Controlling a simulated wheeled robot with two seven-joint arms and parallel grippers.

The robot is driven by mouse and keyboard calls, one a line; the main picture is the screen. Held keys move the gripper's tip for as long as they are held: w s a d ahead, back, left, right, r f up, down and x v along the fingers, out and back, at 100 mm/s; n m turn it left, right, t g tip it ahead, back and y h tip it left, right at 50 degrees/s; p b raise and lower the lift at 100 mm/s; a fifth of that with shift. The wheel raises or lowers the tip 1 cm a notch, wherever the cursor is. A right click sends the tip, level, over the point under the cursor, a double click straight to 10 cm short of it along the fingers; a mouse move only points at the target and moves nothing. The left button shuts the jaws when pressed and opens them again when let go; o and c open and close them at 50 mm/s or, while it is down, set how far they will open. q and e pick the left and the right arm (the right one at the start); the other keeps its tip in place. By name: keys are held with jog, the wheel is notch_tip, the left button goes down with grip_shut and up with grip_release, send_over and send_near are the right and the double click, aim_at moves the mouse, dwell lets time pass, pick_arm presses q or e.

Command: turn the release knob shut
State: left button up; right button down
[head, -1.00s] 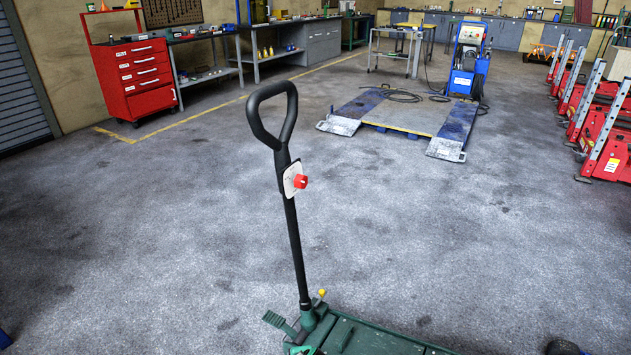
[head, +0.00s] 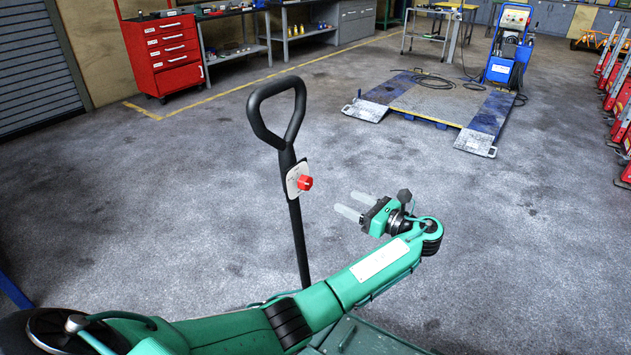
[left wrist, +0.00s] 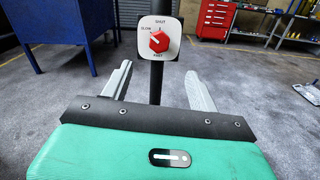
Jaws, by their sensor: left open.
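The red release knob (head: 305,183) sits on a white plate (head: 293,180) on the jack's upright black handle (head: 297,235). In the left wrist view the knob (left wrist: 159,42) is face-on, its pale mark pointing up-left toward a label that seems to read SLOW. The top label seems to read SHUT, but the print is small. My left gripper (head: 344,202) is open and empty, to the right of the knob and apart from it. In the left wrist view the knob appears above and between the fingertips (left wrist: 160,72). My right gripper is out of view.
The green jack body (head: 370,338) is low in front, partly hidden by my left arm. A blue cabinet (left wrist: 57,35) stands left in the wrist view. A red tool chest (head: 165,58) and a lift platform (head: 430,105) are farther back. Open floor surrounds the handle.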

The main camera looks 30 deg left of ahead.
aim_at(309, 183)
pick_arm(q)
jog(key=a, duration=0.9)
jog(key=w+a, duration=0.1)
jog(key=a, duration=0.3)
jog(key=shift+w+a, duration=0.1)
jog(key=shift+a, duration=0.2)
jog(key=c, duration=1)
